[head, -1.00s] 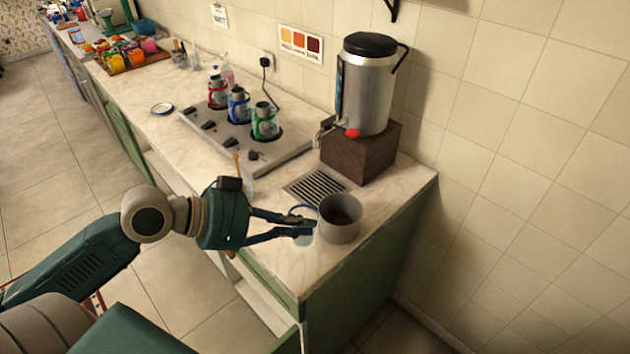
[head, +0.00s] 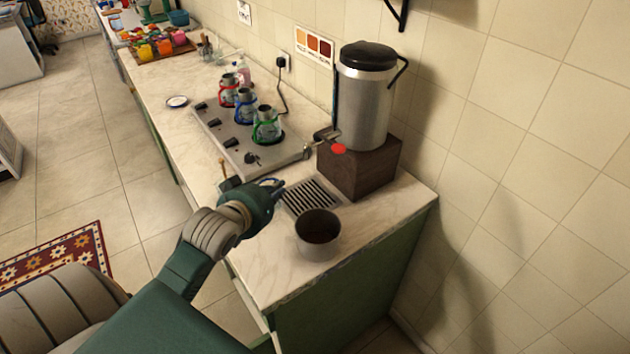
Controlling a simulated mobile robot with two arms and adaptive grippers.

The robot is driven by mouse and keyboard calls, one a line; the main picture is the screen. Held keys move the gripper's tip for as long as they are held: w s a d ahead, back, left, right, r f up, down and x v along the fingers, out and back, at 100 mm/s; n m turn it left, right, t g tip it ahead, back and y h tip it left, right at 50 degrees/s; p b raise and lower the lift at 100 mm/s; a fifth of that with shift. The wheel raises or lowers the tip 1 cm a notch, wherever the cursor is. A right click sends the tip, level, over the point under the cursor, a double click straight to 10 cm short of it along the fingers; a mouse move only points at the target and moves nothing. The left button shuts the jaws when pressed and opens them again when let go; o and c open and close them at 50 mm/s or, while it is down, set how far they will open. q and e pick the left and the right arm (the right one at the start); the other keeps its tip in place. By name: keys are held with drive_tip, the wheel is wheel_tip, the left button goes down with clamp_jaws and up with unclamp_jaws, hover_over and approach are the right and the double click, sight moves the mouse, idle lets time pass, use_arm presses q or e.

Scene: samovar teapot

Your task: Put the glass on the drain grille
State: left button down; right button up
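The drain grille (head: 314,198), a dark slotted plate, lies in the counter in front of the samovar's wooden block. My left gripper (head: 274,188) is at the grille's left edge, with its fingers pointing right. The blue rim of the glass (head: 268,182) shows just behind the fingers. The hand hides most of the glass, so I cannot tell whether its base touches anything. The gripper appears shut on the glass. My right gripper is not in view.
A grey pot (head: 318,240) stands just in front of the grille. The samovar (head: 362,108), with a red-handled tap, stands on a wooden block (head: 360,168) behind it. A stove (head: 235,150) with several pots is to the left.

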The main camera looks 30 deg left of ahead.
use_arm(q)
drive_tip(key=shift+w+d+f+p, duration=0.45)
drive_tip(key=shift+w+d+f, duration=0.25)
drive_tip(key=shift+w, duration=1.05)
drive_tip(key=shift+w+d+f+p, duration=0.45)
drive_tip(key=shift+w+d, duration=0.35)
drive_tip(key=shift+w, duration=0.9)
drive_tip(key=shift+w+d+f+p, duration=0.45)
drive_tip(key=shift+w+d+f, duration=0.25)
drive_tip(key=shift+w, duration=1.05)
drive_tip(key=c, duration=1.9)
unclamp_jaws()
drive_tip(key=shift+c, duration=0.2)
drive_tip(key=shift+s+r, duration=0.1)
drive_tip(key=shift+r, duration=0.05)
